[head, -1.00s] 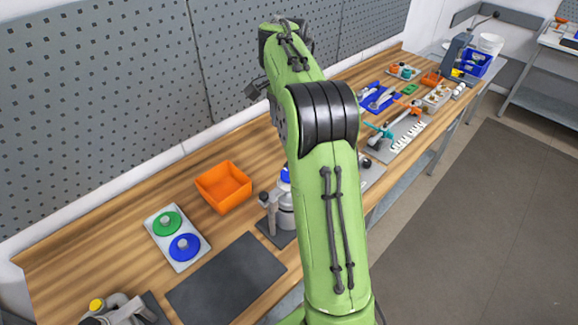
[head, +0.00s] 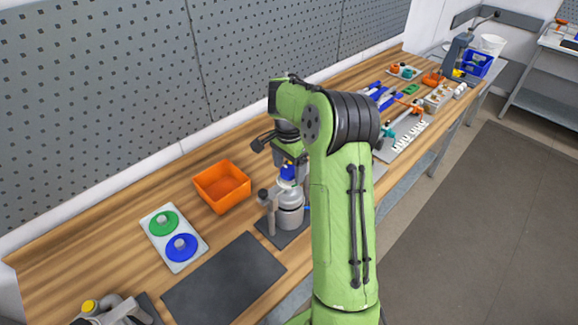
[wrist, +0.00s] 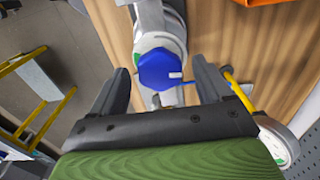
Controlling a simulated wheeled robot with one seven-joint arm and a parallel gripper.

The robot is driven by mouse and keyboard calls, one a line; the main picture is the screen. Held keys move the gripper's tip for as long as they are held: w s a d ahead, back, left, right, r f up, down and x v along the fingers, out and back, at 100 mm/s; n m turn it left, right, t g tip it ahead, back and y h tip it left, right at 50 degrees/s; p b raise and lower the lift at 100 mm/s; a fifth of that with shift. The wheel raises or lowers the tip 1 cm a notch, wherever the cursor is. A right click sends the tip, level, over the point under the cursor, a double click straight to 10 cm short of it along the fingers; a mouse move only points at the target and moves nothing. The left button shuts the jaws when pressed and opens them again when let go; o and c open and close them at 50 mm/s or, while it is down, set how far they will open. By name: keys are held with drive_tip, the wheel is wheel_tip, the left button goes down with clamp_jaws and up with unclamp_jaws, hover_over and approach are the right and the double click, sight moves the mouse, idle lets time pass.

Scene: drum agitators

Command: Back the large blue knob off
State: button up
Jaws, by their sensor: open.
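The large blue knob (wrist: 158,72) is a faceted blue cap with a small white mark on its face. It sits on top of a grey metal agitator body (head: 291,214), and also shows in the head view (head: 288,174). My gripper (wrist: 161,62) is open. In the wrist view one finger is on each side of the knob, with a visible gap on both sides. In the head view my gripper is over the knob, partly hidden by my arm. I cannot tell how deep the fingertips are beside the knob.
The agitator stands on a dark base with an upright post (head: 268,211) close on its left. An orange bin (head: 222,186) is behind left. A white plate (head: 152,227) carries green and blue discs. A dark mat (head: 224,279) lies clear in front. Tools fill the bench's far right.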

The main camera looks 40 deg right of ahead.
drive_tip(key=shift+c, duration=0.3)
drive_tip(key=c, duration=1)
drive_tip(key=n+p, duration=0.1)
drive_tip(key=n, duration=0.5)
drive_tip(key=shift+r+n, duration=0.1)
drive_tip(key=shift+n, duration=0.2)
drive_tip(key=n, duration=0.6)
drive_tip(key=o, duration=1.1)
drive_tip(key=shift+c, duration=0.2)
